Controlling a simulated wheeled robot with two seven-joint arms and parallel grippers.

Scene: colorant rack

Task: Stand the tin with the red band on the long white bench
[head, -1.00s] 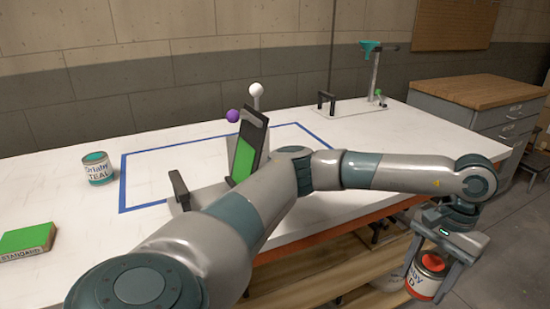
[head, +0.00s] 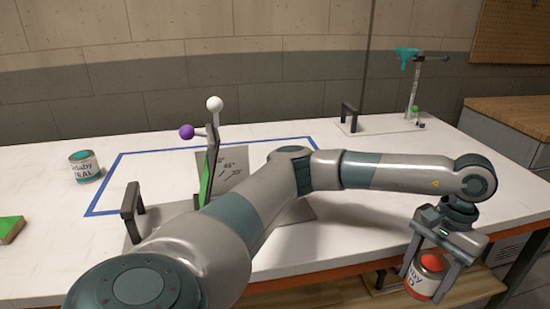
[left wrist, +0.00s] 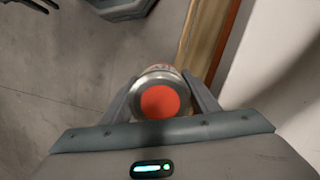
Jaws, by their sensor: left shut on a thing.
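A tin with a red lid and a white label with red on it (head: 425,276) is held upright between the fingers of my left gripper (head: 432,272), at the lower right in the head view. In the left wrist view the red-topped tin (left wrist: 160,99) sits between the two fingers (left wrist: 163,92). The long white bench (head: 60,235) spans the head view. In the wrist view its white top (left wrist: 285,80) lies to the right of the tin, and floor shows to the left. My right gripper is not in view.
A teal tin (head: 85,167) and a green-topped box (head: 10,229) stand on the bench at left. A teal funnel stand (head: 411,90) is at the back. The bench's right part is mostly bare.

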